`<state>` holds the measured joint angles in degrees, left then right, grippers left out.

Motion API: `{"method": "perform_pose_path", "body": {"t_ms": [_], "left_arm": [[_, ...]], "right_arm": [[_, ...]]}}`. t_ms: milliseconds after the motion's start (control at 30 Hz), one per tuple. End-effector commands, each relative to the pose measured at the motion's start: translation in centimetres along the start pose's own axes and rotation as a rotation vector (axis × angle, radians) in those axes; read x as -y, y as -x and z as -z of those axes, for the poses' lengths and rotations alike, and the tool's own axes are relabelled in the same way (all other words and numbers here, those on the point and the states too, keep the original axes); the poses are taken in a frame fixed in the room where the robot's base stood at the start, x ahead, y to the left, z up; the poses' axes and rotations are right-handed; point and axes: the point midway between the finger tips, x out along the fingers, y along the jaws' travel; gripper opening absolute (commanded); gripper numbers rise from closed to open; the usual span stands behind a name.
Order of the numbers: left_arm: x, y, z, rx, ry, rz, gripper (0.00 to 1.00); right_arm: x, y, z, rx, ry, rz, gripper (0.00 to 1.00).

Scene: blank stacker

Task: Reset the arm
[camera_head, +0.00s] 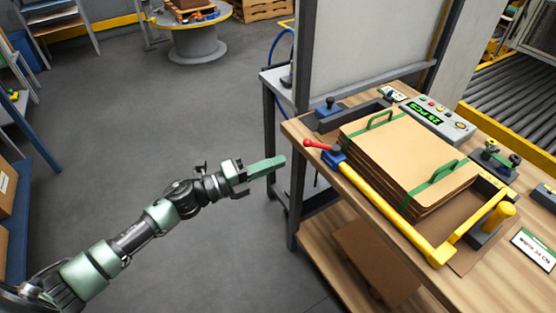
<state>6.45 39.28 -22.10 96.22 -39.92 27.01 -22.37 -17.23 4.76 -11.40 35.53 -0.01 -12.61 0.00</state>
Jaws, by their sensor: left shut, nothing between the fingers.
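My left arm (160,215) reaches in from the lower left, stretched out over the grey floor. My left gripper (280,161) is shut and empty, with its green fingers together. My right gripper is not in view.
The workbench (318,148) holds a stack of cardboard blanks (400,146) with green handles, a yellow frame (385,208), a red-tipped lever (318,145) and a control box (436,122). A roller conveyor (515,95) lies at right. The floor (130,130) at left is clear.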

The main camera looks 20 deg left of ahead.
Motion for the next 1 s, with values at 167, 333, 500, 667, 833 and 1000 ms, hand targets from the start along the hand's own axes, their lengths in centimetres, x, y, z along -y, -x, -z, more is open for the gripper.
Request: {"method": "perform_pose_path", "body": {"t_ms": [167,333,500,667,833,1000], "left_arm": [[0.0,0.0,0.1,-0.001,0.001,0.000,0.00],[-0.3,0.0,0.0,0.004,0.009,-0.003,0.00],[-5.2,1.2,-1.7,0.131,0.184,-0.061,0.00],[-15.8,5.3,-2.7,0.383,0.515,-0.185,0.00],[-26.8,11.7,0.4,0.648,0.842,-0.328,0.00],[-35.5,18.9,7.0,0.891,1.120,-0.473,0.00]], "right_arm": [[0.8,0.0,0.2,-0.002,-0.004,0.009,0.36],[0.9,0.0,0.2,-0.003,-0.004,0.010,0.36],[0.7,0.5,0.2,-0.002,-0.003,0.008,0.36],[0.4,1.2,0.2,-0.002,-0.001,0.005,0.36],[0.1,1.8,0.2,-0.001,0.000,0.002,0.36],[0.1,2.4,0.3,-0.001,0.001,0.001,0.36]]}}
